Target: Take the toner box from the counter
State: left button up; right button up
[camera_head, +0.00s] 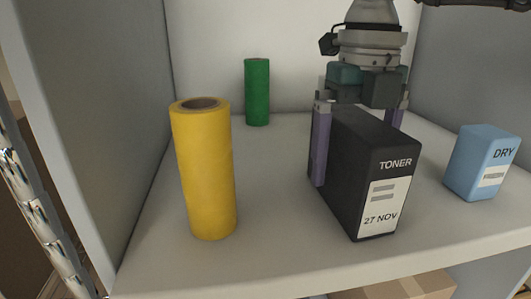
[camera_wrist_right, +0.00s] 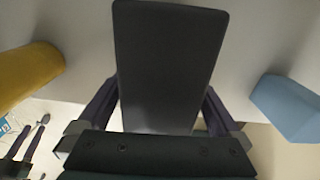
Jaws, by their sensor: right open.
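In the right wrist view the box (camera_wrist_right: 168,65) lies between the two fingers (camera_wrist_right: 165,110). I cannot tell whether either finger touches it.
A yellow roll (camera_head: 204,170) stands left of the box, and a green roll (camera_head: 257,92) stands at the back. A blue "DRY" box (camera_head: 482,162) stands to the right. Walls (camera_head: 85,110) close in the left, back and right. A cardboard box (camera_head: 400,288) shows below the front edge.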

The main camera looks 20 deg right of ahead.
jog(key=shift+f, duration=0.9)
jog(key=shift+c, duration=0.4)
grip_shut()
jog(key=shift+r, duration=0.1)
